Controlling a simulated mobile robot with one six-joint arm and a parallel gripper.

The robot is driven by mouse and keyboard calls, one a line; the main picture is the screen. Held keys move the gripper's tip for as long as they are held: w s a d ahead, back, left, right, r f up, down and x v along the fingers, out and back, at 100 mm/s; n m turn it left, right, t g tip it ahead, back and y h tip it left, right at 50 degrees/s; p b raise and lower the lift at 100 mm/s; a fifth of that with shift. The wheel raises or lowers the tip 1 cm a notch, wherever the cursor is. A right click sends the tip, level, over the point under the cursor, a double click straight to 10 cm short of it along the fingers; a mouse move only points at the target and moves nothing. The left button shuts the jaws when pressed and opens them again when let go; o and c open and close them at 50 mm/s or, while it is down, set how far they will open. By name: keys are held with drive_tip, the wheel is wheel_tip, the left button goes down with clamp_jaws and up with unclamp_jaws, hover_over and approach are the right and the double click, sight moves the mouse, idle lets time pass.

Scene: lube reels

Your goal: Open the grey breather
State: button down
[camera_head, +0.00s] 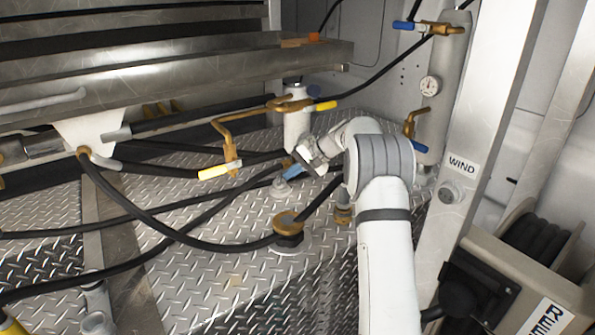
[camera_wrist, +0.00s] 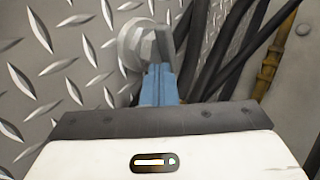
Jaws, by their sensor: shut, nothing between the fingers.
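The grey breather (camera_wrist: 132,42) is a rounded grey cap on the diamond-plate surface, just beyond my fingertips in the wrist view. In the head view it appears as a small grey fitting (camera_head: 281,188) on the plate, partly hidden by my gripper. My gripper (camera_wrist: 160,72) has blue fingers, which are shut together with nothing between them. In the head view my gripper (camera_head: 292,172) is low over the plate, right beside the breather. I cannot tell whether the fingers touch it. The far side of the cap is hidden.
A brass-collared black hose fitting (camera_head: 287,224) stands in front of the breather. A white cylinder with brass valves (camera_head: 297,120) stands behind it. Black hoses (camera_head: 160,225) cross the plate on the left. A metal post (camera_head: 485,130) is on the right.

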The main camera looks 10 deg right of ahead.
drive_tip(key=shift+w+d+n+g, duration=0.2)
drive_tip(key=shift+w+n+g, duration=0.1)
drive_tip(key=shift+n, duration=0.1)
drive_tip(key=shift+w, duration=0.1)
drive_tip(key=shift+a+p, duration=0.1)
drive_tip(key=shift+p, duration=0.25)
drive_tip(key=shift+w+a, duration=0.1)
drive_tip(key=shift+w, duration=0.2)
drive_tip(key=shift+s+f, duration=0.1)
drive_tip(key=shift+s+a+f+b, duration=0.1)
drive_tip(key=shift+s+a+b, duration=0.4)
drive_tip(key=shift+a+b, duration=0.05)
drive_tip(key=v, duration=0.8)
drive_tip(key=shift+w+d, duration=0.2)
drive_tip(key=shift+d, duration=0.25)
